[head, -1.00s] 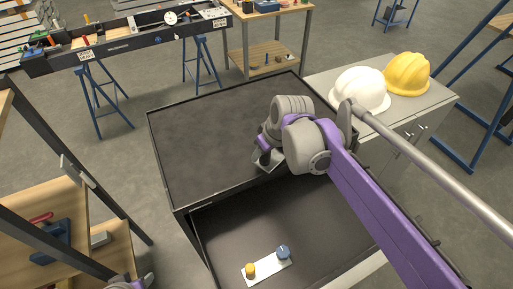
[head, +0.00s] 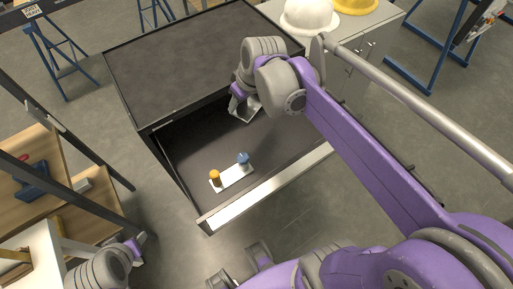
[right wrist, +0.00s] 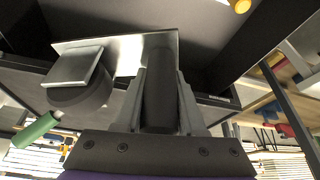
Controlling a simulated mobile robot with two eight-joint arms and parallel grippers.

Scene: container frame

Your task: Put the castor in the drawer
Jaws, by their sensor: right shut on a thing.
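The drawer (head: 300,172) is pulled open below the dark cabinet top, its pale front edge toward me. My right gripper (head: 238,98) is over the back of the drawer. It is shut on the castor, whose pale plate (head: 246,110) shows tilted below the fingers. In the right wrist view a dark part of the castor (right wrist: 160,85) sits between the fingers, with its shiny plate (right wrist: 125,52) beyond. I cannot tell whether the castor touches the drawer floor. My left gripper (head: 136,246) is at the lower left, away from the drawer; its jaws are unclear.
A small white plate with an orange knob (head: 214,175) and a blue knob (head: 243,158) lies in the drawer's front part. The cabinet top (head: 185,60) is bare. A white helmet (head: 310,15) stands on the grey cabinet behind. Wooden shelving (head: 40,175) stands at left.

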